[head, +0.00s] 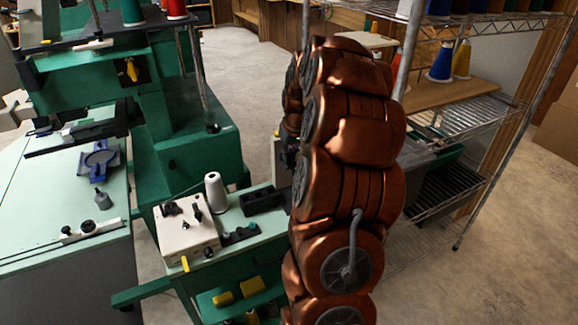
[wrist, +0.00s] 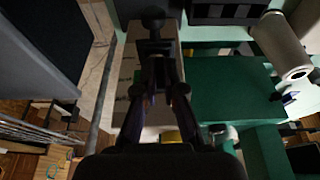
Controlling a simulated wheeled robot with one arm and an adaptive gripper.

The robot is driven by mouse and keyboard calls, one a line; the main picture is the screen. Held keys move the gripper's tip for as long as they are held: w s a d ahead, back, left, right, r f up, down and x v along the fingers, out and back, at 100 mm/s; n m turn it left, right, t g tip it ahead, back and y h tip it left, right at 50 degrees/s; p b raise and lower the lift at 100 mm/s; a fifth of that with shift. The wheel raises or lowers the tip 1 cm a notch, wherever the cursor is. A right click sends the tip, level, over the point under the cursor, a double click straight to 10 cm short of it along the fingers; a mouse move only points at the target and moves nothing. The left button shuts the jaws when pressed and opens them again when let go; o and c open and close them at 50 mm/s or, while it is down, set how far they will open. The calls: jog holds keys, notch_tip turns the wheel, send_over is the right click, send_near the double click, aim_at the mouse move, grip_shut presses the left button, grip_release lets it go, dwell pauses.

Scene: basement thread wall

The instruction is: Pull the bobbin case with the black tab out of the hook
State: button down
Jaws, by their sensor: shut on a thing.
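My gripper (wrist: 155,72) shows in the wrist view, its dark fingers closed together on a small dark thing (wrist: 154,47). It is too dark to tell whether that is the bobbin case with the black tab. In the head view my copper arm hides the fingertips. A cream box (head: 180,238) with black fittings on top stands on the green bench at the left of the arm. A yellow tab (head: 185,264) sticks out at its front. Small black and dark green round parts (head: 238,235) lie beside it. I cannot make out the hook.
A white thread cone (head: 214,192) stands behind the box, and a black slotted tray (head: 263,199) lies to its right. The cone also shows in the wrist view (wrist: 280,45). A green machine (head: 185,145) stands at left, a wire shelf (head: 465,120) at right.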

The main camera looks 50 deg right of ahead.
jog(key=shift+r, duration=1.95)
jog(key=shift+r, duration=1.95)
